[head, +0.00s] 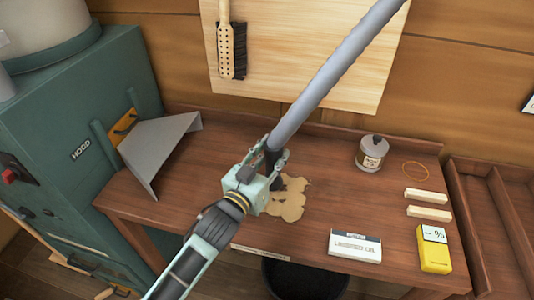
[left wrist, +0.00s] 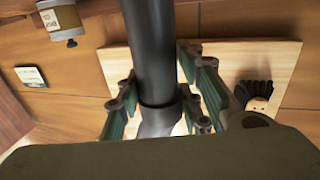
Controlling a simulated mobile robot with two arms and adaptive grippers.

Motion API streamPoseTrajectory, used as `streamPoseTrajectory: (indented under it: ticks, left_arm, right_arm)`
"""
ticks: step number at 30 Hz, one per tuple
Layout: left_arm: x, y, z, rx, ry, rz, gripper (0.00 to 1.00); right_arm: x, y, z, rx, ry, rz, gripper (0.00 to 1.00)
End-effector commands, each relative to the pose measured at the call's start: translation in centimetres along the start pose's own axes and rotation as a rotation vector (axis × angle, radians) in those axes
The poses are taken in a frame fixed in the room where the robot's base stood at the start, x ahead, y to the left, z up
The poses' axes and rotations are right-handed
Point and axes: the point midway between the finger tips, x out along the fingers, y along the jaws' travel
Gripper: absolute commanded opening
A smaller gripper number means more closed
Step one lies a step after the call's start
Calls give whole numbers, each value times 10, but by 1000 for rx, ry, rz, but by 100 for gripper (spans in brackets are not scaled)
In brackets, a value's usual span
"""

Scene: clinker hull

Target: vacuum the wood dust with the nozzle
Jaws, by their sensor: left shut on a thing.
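The wood dust (head: 290,203) is a tan, uneven patch on the brown workbench (head: 215,165). My left gripper (head: 268,160) is shut on the dark nozzle (head: 274,172), at the back left edge of the dust. A thick grey hose (head: 335,72) rises from the nozzle to the upper right. In the left wrist view the dark tube of the nozzle (left wrist: 153,50) stands between the green-padded fingers (left wrist: 160,105). The nozzle's mouth is partly hidden by the gripper, so I cannot tell whether it touches the bench. My right gripper is not in view.
A bent grey metal sheet (head: 158,150) and a green machine (head: 85,110) are at left. A jar (head: 371,153), pale blocks (head: 426,195), a linseed oil box (head: 355,246) and a yellow device (head: 433,250) are at right. A brush (head: 226,50) hangs behind.

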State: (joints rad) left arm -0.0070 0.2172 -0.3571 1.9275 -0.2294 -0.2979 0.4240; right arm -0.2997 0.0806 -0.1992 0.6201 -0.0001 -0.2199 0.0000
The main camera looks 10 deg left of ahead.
Motion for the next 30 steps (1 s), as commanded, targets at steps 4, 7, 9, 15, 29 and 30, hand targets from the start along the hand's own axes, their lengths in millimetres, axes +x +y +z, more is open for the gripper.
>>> streamPoseTrajectory:
  ticks: [4,7,9,15,29,30]
  left_arm:
    - [2,8,-1,-1,2,1,2]
    - [4,13,-1,-1,3,0,2]
    - [4,16,-1,-1,2,0,2]
    - [7,26,-1,-2,2,0,2]
    - [13,48,-1,-1,2,0,2]
    - [13,50,-1,-1,2,0,2]
  right_arm:
    - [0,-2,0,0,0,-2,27]
    - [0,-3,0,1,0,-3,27]
    - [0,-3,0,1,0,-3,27]
    - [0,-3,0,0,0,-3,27]
    - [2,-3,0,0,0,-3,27]
    - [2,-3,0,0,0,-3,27]
